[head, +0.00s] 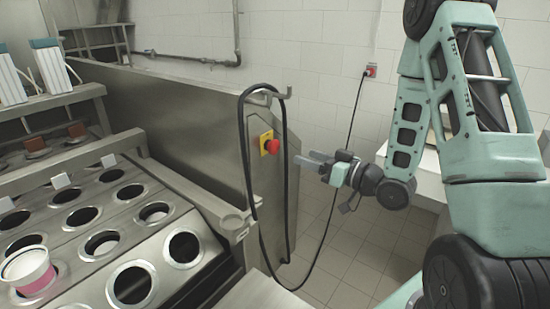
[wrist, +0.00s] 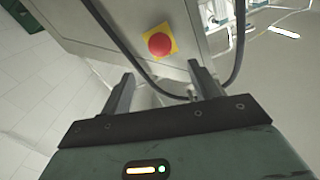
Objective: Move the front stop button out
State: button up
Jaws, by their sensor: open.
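The front stop button (head: 271,146) is a red mushroom knob on a yellow plate, on the end face of the steel machine. In the wrist view the red knob (wrist: 160,44) is above and beyond the fingertips, roughly centred between them. My gripper (head: 314,162) is open and empty, to the right of the button and pointing left towards it in the head view. In the wrist view its two fingers (wrist: 160,76) are spread apart with a gap between them and the button. Nothing covers the button.
A black cable (head: 244,135) hangs from a bracket and loops around both sides of the button. The cup filler's plate (head: 120,228) with round holes lies left, with a pink cup (head: 38,285) in it. A wall socket (head: 370,71) is behind. Tiled floor is clear below.

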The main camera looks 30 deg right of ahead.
aim_at(277, 147)
jog(key=x, duration=1)
jog(key=shift+r+p, duration=0.2)
jog(key=shift+p, duration=0.1)
jog(key=shift+x, duration=0.8)
jog(key=shift+f, duration=0.15)
grip_shut()
jog(key=shift+s+f+b, duration=0.15)
jog(key=shift+b, duration=0.2)
jog(key=shift+s+d, duration=0.15)
jog(key=shift+s, duration=0.15)
